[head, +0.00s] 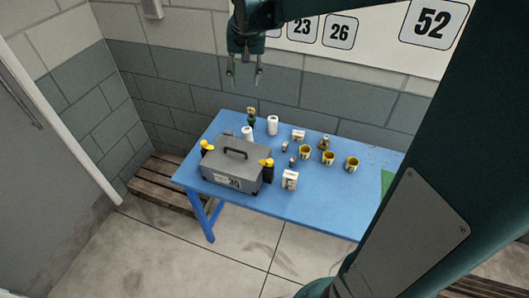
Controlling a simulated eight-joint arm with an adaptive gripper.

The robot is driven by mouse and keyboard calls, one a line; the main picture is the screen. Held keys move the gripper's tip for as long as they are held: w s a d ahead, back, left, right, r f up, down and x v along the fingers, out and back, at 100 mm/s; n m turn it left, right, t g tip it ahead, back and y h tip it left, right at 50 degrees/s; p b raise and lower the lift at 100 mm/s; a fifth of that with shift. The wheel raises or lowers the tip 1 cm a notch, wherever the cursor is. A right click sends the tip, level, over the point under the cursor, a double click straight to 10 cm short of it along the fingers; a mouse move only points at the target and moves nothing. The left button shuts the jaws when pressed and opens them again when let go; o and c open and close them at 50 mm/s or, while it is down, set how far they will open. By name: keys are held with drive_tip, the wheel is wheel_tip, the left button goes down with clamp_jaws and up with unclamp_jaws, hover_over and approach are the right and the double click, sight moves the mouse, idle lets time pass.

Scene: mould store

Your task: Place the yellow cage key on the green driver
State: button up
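My gripper (245,78) hangs at the top of the head view, above and behind the blue table (270,197). Its two fingers point down and stand apart, with nothing between them. I cannot single out the yellow cage key; several small yellow items lie on the table, too small to name surely. A small green item (251,119) with a yellowish top stands at the back edge and may be the green driver. A flat green patch (386,181) lies at the right, partly hidden by my arm.
A grey toolbox (222,168) takes up the table's left front, with black, yellow-topped items (268,172) beside it. Yellow cup-like items (328,158), white cylinders (272,125) and white boxes (290,180) stand around. The front right tabletop is clear. A wooden pallet (160,182) lies left.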

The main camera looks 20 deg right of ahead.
drive_tip(key=s+a+r+n+t, duration=0.1)
drive_tip(key=s+a, duration=0.1)
drive_tip(key=s, duration=0.6)
drive_tip(key=s+a+r+n+t, duration=0.1)
drive_tip(key=s+a+r, duration=0.15)
drive_tip(key=s, duration=0.65)
drive_tip(key=s+a+f+n+t, duration=0.1)
drive_tip(key=s+f, duration=0.2)
drive_tip(key=s, duration=0.4)
drive_tip(key=s+a+f+n+t, duration=0.1)
drive_tip(key=s+a+f+n, duration=0.1)
drive_tip(key=s, duration=0.6)
drive_tip(key=shift+f, duration=0.85)
wheel_tip(320, 180, down, 8)
drive_tip(key=b, duration=0.8)
drive_tip(key=shift+f, duration=0.2)
